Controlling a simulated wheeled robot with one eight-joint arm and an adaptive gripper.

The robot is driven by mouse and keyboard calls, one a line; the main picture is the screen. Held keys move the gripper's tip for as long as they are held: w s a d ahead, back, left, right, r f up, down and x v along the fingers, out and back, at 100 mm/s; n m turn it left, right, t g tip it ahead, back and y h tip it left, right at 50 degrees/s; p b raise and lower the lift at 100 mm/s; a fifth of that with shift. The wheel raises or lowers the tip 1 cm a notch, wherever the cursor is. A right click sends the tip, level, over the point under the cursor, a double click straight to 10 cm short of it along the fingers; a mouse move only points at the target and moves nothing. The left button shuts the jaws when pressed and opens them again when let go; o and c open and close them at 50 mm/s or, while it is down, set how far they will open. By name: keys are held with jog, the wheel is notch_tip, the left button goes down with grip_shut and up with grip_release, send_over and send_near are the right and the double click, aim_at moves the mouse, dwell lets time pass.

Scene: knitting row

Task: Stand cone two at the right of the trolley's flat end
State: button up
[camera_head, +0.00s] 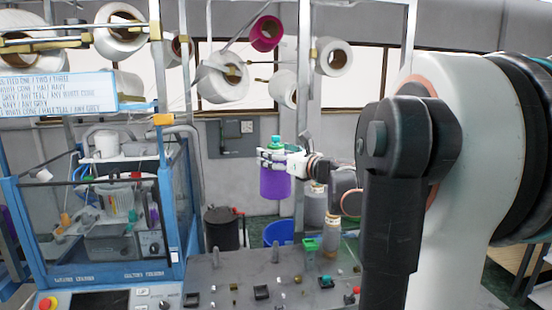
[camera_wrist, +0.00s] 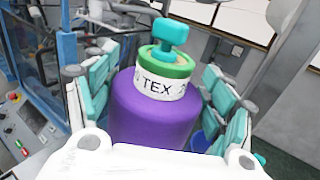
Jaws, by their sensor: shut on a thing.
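A purple cone (camera_head: 274,184) with a green top, a white band and a teal knob is upright in my gripper (camera_head: 280,158). It fills the middle of the wrist view (camera_wrist: 150,118), where the band reads "TEX" and the rest is cut off. My gripper's teal-padded fingers (camera_wrist: 160,85) are on both sides of the cone. The cone hangs in the air, above and behind the grey bench top (camera_head: 235,275). I cannot tell which surface is the trolley's flat end, and no cone number is readable.
A blue-framed knitting machine (camera_head: 110,210) stands at the left, under a sign (camera_head: 58,92). A blue bin (camera_head: 278,232) and a black bin (camera_head: 221,228) stand behind the bench. Grey containers (camera_head: 316,208) stand right of the cone. Small parts dot the bench. Yarn cones (camera_head: 222,77) hang above.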

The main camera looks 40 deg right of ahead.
jog(key=shift+r+p, duration=2.85)
jog(key=shift+r, duration=1.75)
jog(key=shift+f, duration=0.1)
